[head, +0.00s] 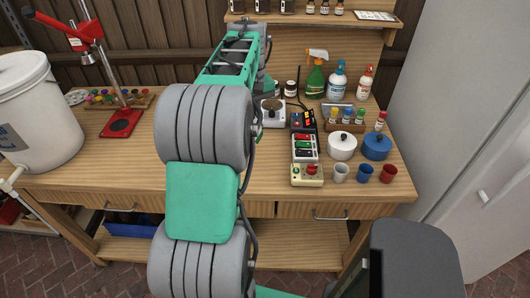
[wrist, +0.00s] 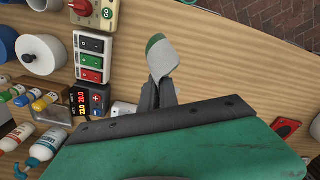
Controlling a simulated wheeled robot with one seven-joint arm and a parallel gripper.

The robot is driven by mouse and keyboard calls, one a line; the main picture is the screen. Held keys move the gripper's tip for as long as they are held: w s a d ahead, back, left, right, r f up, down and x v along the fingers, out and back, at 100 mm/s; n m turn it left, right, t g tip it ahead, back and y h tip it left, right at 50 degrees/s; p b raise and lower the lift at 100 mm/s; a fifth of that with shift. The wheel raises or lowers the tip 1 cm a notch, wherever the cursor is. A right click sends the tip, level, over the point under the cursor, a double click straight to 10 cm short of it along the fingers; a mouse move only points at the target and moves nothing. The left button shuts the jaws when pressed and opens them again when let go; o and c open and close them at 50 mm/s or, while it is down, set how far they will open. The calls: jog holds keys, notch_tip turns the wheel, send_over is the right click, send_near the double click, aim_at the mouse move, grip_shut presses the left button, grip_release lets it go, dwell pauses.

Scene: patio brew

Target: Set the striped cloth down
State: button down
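In the wrist view my gripper (wrist: 158,80) points at the wooden bench top, its grey fingers close together. At their tips is a small white and green piece (wrist: 162,56), which looks like the striped cloth, bunched up. It appears held over a bare part of the bench; I cannot tell whether it touches the wood. Only a small part of the cloth shows. In the head view my own arm hides the gripper and the cloth.
Pots (head: 342,146), cups (head: 365,173) and bottles (head: 315,80) fill the right side. A white bucket (head: 35,115) and red-based stand (head: 121,123) are left. The front middle bench (head: 265,190) is clear.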

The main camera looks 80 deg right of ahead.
jog(key=shift+s+d+f+p, duration=0.2)
jog(key=shift+s+d+f, duration=0.35)
jog(key=shift+f, duration=0.95)
jog(key=shift+s+d+f+p, duration=0.2)
jog(key=shift+d+f, duration=0.6)
jog(key=shift+f, duration=0.65)
jog(key=shift+s+d+f+p, duration=0.2)
jog(key=shift+s+d+f, duration=0.35)
jog(key=shift+f, duration=0.95)
jog(key=c, duration=0.9)
grip_release()
jog(key=shift+w+d, duration=0.1)
jog(key=shift+w, duration=0.05)
jog(key=shift+r, duration=0.15)
notch_tip(320, 180, up, 8)
jog(key=shift+f+b, duration=0.2)
jog(key=shift+b, duration=0.2)
